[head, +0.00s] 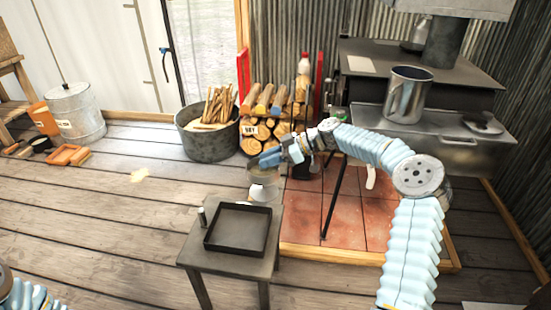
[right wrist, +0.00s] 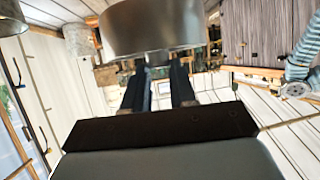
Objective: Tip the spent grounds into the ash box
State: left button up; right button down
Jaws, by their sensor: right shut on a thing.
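My right gripper (head: 272,158) is shut on a small metal cup (head: 263,190), which I take to hold the grounds. It holds the cup above and just behind the far right edge of the ash box. The cup looks roughly upright, and its contents are not clear. In the right wrist view the cup (right wrist: 150,30) is a grey metal cylinder at the ends of the two dark fingers (right wrist: 158,85). The ash box (head: 208,243) is a shallow black open tray, apparently empty, on a small grey table. My left gripper is out of view; only part of that arm shows at bottom left.
The small table (head: 190,258) also bears a little cylinder (head: 202,216). Behind are a kindling tub (head: 208,140) and a firewood rack (head: 262,140). A stove (head: 440,150) with a steel pot (head: 405,97) stands at right. The plank floor at left is mostly clear.

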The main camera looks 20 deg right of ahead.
aim_at(269, 174)
notch_tip(269, 174, down, 4)
jog(key=shift+r, duration=0.25)
jog(key=s+a+r+n+h+b, duration=0.1)
jog(key=s+a+h, duration=0.1)
jog(key=a, duration=0.3)
jog(key=s+a+n+t+h+b, duration=0.1)
jog(key=s+a+n+h, duration=0.1)
jog(key=a, duration=0.4)
jog(key=shift+s+r+h, duration=0.4)
jog(key=shift+s+h, duration=0.05)
jog(key=shift+h, duration=0.15)
jog(key=a, duration=0.1)
jog(key=n+h+b, duration=0.1)
jog(key=s+a+h, duration=0.1)
jog(key=shift+s+a+f+t+b, duration=0.1)
jog(key=shift+a+f+t+b, duration=0.2)
jog(key=shift+t+b, duration=0.1)
jog(key=shift+a, duration=0.1)
